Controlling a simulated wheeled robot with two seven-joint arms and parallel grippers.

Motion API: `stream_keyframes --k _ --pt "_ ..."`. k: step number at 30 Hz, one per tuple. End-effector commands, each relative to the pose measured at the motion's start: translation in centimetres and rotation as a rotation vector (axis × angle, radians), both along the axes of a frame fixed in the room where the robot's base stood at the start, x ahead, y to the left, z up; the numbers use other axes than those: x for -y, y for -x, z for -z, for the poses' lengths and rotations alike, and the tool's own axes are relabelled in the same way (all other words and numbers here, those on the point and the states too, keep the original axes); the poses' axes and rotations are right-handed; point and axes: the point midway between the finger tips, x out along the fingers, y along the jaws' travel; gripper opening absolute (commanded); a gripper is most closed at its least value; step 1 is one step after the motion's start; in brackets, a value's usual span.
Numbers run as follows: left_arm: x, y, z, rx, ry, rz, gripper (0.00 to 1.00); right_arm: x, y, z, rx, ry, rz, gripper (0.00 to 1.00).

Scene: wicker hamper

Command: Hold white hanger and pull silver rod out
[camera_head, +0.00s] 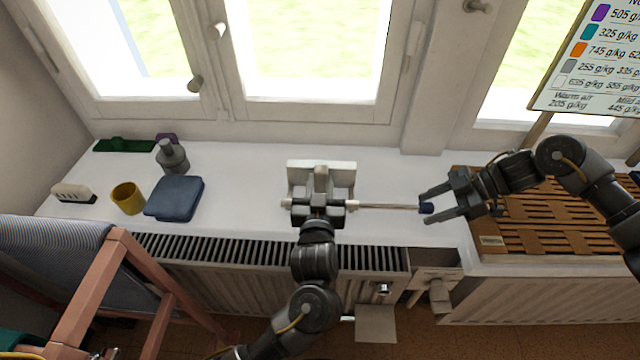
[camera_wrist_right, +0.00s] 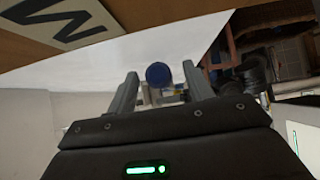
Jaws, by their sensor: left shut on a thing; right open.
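The white hanger (camera_head: 336,174) stands on the white windowsill in the head view. My left gripper (camera_head: 319,204) is shut on its front part and covers some of it. The silver rod (camera_head: 390,207) runs level from the hanger to the right and ends in a dark blue tip (camera_head: 427,208). My right gripper (camera_head: 432,205) is open, its two fingers on either side of the blue tip. In the right wrist view the round blue end (camera_wrist_right: 159,75) shows between the open fingers; I cannot tell whether they touch it.
A wicker hamper lid (camera_head: 540,215) lies under my right arm. A blue folded cloth (camera_head: 175,198), yellow cup (camera_head: 128,198), grey bottle (camera_head: 171,156) and brush (camera_head: 73,193) are on the left of the sill. A radiator (camera_head: 270,252) runs below the front edge.

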Motion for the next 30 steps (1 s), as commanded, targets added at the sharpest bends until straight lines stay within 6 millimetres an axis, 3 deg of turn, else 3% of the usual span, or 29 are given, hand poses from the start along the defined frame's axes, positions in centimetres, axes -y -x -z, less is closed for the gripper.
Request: stream_keyframes --k 5,18,30 --pt "0.1 0.0 0.0 0.000 0.000 0.001 0.00 1.6 -0.1 -1.2 0.003 0.002 0.004 0.52" --pt "0.1 0.0 0.0 0.000 0.000 0.002 0.00 8.0 -0.1 -6.7 0.003 0.001 0.003 0.52" --pt "0.1 0.0 0.0 0.000 0.000 0.002 0.00 9.2 0.0 -7.7 0.001 0.000 0.001 0.52"
